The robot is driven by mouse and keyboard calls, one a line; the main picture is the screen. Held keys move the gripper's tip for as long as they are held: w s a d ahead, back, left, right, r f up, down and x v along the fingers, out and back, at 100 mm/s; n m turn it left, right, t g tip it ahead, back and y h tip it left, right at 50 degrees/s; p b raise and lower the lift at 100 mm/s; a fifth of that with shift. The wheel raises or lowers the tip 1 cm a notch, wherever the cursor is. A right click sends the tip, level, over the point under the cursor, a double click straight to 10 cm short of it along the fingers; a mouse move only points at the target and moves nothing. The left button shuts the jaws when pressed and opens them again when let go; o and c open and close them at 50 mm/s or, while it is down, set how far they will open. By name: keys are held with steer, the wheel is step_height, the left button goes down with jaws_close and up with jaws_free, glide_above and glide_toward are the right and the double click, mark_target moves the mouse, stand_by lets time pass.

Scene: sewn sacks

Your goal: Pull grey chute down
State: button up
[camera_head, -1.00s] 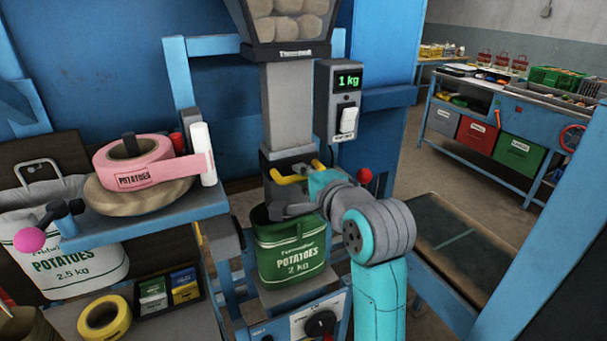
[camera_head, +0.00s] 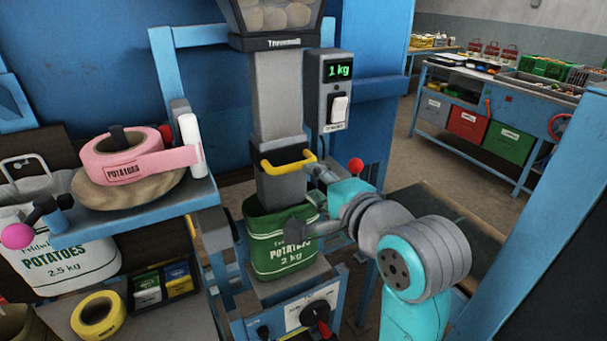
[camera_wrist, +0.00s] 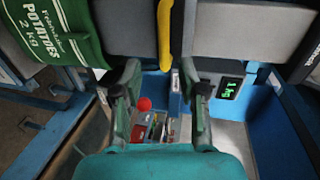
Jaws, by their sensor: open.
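The grey chute (camera_head: 278,100) hangs upright under the hopper, with a darker lower sleeve (camera_head: 284,186) and a yellow handle (camera_head: 288,163) across its front. The sleeve's lower end reaches into the mouth of the green potato sack (camera_head: 284,242). My gripper (camera_head: 306,203) is at the right front of the sleeve, apart from the handle. In the wrist view my gripper (camera_wrist: 161,82) has its two fingers spread and nothing between them. The yellow handle (camera_wrist: 165,35) is just beyond the fingertips there, and the green sack (camera_wrist: 50,30) is at upper left.
A scale display (camera_head: 337,72) reading 1 kg and a red knob (camera_head: 355,165) are right of the chute. A blue shelf (camera_head: 150,215) with pink tape (camera_head: 125,155) is at left. A dial panel (camera_head: 312,315) is below the sack. Workbenches stand at the far right.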

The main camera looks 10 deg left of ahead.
steer(key=v, duration=0.3)
steer(key=shift+s+d, duration=0.1)
steer(key=s+d+f+n+t+h, duration=0.1)
steer(key=d+f, duration=0.2)
steer(key=f, duration=0.6)
steer(key=s+d+f+h, duration=0.2)
steer(key=d+f, duration=0.1)
steer(key=f, duration=0.5)
steer(key=s+d+f+n+h, duration=0.25)
steer(key=s+d+f, duration=0.55)
steer(key=f, duration=0.4)
steer(key=s+d+f+n+h, duration=0.1)
steer(key=s+d+n, duration=0.1)
steer(key=s, duration=0.7)
steer(key=s+d+f+n+h, duration=0.1)
steer(key=s+d+n, duration=0.1)
steer(key=s, duration=0.8)
steer(key=s+d+f+n+h, duration=0.1)
steer(key=s+d+n, duration=0.1)
steer(key=s, duration=0.8)
steer(key=shift+s+f+n+t, duration=0.2)
steer(key=shift+f+n+t, duration=0.2)
steer(key=shift+n, duration=0.45)
